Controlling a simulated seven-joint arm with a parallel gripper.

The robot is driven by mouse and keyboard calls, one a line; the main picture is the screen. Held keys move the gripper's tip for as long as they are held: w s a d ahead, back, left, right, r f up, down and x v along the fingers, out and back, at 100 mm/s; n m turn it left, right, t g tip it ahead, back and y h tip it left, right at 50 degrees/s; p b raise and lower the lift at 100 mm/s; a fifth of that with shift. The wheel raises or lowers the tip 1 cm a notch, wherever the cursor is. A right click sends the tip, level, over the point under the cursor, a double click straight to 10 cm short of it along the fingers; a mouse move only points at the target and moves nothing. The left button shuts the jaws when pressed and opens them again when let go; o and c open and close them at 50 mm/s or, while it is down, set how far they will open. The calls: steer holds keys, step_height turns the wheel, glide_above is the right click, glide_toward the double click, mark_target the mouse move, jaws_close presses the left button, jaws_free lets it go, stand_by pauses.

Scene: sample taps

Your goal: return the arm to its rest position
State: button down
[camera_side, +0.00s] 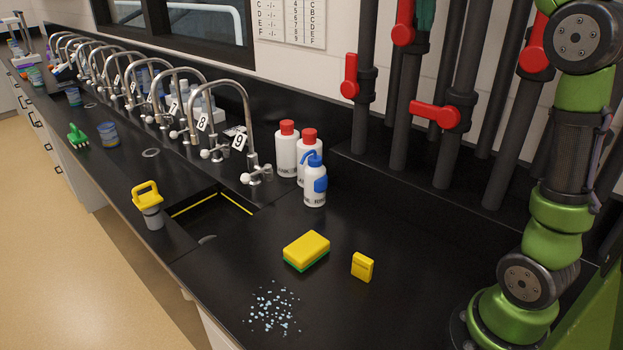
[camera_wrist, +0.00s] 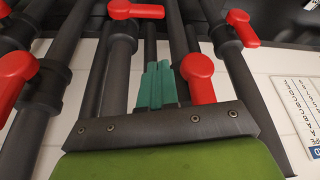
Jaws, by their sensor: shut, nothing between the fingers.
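My gripper (camera_wrist: 156,86) shows in the wrist view as teal fingers close together, shut and empty, beyond a dark bracket and a green link of mine. In the side view a teal piece that looks like its tip (camera_side: 426,14) shows at the top edge, in front of the pipes and high above the counter. My green and dark arm stands upright at the right; its upper part is out of frame. The black counter (camera_side: 400,315) lies below, well clear of the gripper.
Dark pipes with red valve handles (camera_side: 436,114) stand behind the gripper. Bottles (camera_side: 286,148) stand by the sink (camera_side: 212,218) and a row of taps (camera_side: 247,110).

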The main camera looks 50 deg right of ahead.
steer(key=a+f+n+t+y, duration=0.35)
steer(key=a+f+n, duration=0.65)
steer(key=f, duration=0.4)
steer(key=s+a+f+n+t+y, duration=0.1)
steer(key=s+a+f+t+y, duration=0.1)
steer(key=s+a+f, duration=0.6)
steer(key=shift+a+f+t+y, duration=0.35)
steer(key=shift+a+f+t, duration=0.1)
steer(key=shift+a, duration=0.8)
